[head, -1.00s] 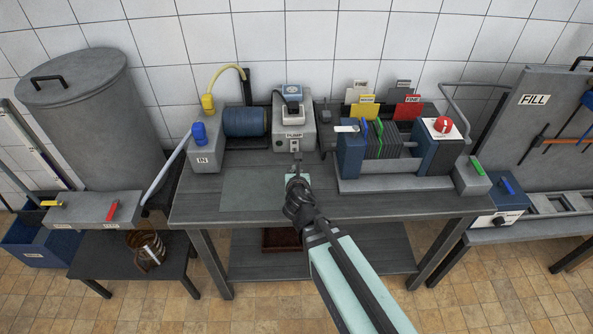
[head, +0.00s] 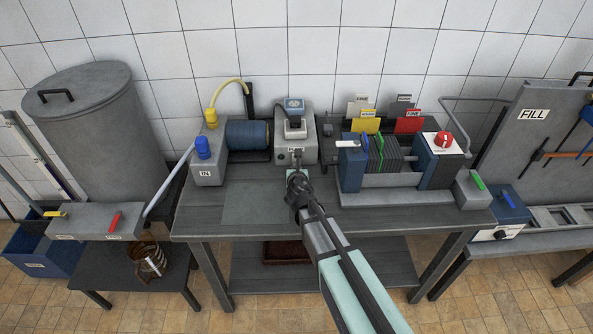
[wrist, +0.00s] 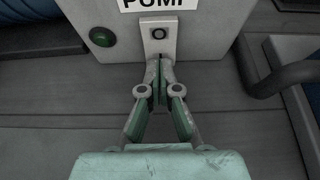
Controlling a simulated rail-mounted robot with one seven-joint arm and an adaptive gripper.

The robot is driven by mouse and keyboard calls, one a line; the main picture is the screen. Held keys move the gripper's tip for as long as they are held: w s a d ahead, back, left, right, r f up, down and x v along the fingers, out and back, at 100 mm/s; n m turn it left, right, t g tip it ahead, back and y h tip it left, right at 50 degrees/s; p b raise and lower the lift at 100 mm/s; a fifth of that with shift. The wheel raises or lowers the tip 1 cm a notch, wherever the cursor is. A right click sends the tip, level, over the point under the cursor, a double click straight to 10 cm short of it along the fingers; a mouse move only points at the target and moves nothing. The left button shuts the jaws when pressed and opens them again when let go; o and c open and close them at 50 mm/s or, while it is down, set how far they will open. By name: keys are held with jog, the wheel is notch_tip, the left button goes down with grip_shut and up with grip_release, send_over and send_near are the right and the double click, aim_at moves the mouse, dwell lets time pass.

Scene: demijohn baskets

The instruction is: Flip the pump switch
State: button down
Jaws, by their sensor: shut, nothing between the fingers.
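The grey pump box (head: 310,133) stands at the back middle of the bench. In the wrist view its front (wrist: 212,35) carries a partly cropped PUMP label. Below the label is a pale switch plate (wrist: 148,42) marked with an O. In the head view my gripper (head: 297,158) covers the lower box front.
Left of the pump is a grey IN box (head: 208,176) with a blue valve. Right is a plate filter (head: 392,153) with a red knob (head: 444,139). A dark cable or handle (wrist: 295,75) lies close right of the fingers. The bench front (head: 240,200) is clear.

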jog(key=shift+w+a+f+p, duration=0.15)
jog(key=shift+w+p, duration=0.25)
jog(key=shift+w, duration=0.2)
jog(key=shift+f, duration=0.1)
